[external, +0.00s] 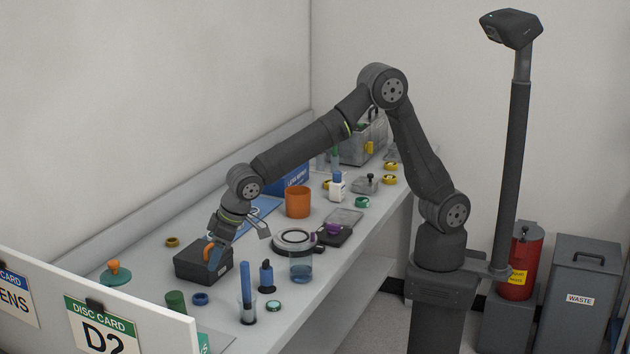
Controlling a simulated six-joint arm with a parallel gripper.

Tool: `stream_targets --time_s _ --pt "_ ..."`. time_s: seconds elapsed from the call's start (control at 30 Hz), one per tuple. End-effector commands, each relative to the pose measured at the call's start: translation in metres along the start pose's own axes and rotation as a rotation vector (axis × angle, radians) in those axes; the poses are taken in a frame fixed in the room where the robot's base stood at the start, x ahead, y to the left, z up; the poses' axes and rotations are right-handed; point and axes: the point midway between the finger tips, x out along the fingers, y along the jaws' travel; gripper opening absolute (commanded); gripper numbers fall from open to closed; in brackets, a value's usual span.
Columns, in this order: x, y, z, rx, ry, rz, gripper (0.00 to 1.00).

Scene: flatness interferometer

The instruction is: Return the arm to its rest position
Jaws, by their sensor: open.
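My arm reaches left from its base across the bench (325,275), with the elbow high and the forearm sloping down. My gripper (216,248) points down over a dark grey box (203,268) near the front left of the bench. It is open. An orange piece (209,253) and a blue piece show at the fingertips, by the box top. Whether the fingers touch them or the box cannot be told from this view.
A round ring-topped instrument (296,240), a clear beaker (301,268) and blue-handled tools stand right of the gripper. An orange cup (298,202) and a white bottle (337,187) stand behind. A dark post (513,160) rises beside my base. Card panels (95,320) edge the front.

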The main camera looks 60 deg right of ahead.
Motion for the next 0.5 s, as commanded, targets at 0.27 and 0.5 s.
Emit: stream_targets --time_s 0.27,0.5 --pt "0.030 0.000 0.001 0.000 -0.003 0.001 0.56" --pt "0.074 0.001 0.000 0.000 -0.002 0.001 0.56"
